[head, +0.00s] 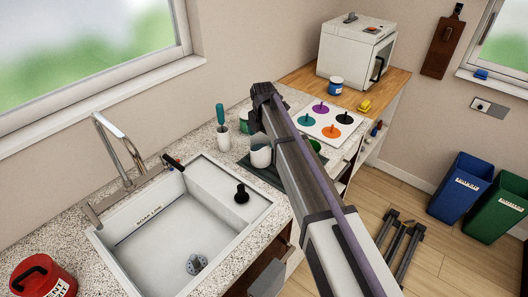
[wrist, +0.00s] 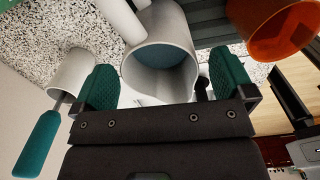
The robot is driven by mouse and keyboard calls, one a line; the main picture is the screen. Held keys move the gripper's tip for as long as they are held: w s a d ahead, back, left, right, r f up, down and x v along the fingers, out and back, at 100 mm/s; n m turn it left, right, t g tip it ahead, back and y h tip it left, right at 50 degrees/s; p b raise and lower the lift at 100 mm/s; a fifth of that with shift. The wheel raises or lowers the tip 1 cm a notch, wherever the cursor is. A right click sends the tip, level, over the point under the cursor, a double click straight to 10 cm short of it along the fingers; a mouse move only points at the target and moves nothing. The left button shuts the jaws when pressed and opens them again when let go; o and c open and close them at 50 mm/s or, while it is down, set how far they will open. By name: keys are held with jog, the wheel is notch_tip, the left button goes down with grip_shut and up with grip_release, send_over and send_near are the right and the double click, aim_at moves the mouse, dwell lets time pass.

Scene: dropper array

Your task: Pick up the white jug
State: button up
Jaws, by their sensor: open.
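The white jug (head: 261,156) stands upright on a dark tray right of the sink in the head view, partly hidden by my arm. In the wrist view the white jug (wrist: 160,22) shows its open mouth and bluish inside, centred between my fingers. My gripper (wrist: 166,84) is open and empty, with one green finger pad on each side of the jug's mouth. I cannot tell whether the pads touch the jug or how far down they reach. In the head view my arm hides most of the gripper.
A white cup (head: 223,140) with a teal-handled tool stands left of the jug. An orange vessel (wrist: 268,30) is close on the right in the wrist view. The sink (head: 170,225) is nearer.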

aim_at(262, 144)
notch_tip(262, 144, down, 5)
jog(key=b, duration=0.3)
jog(key=shift+w+a+r, duration=0.1)
jog(key=shift+a+r, duration=0.05)
jog(key=shift+r, duration=0.3)
jog(key=c, duration=1.1)
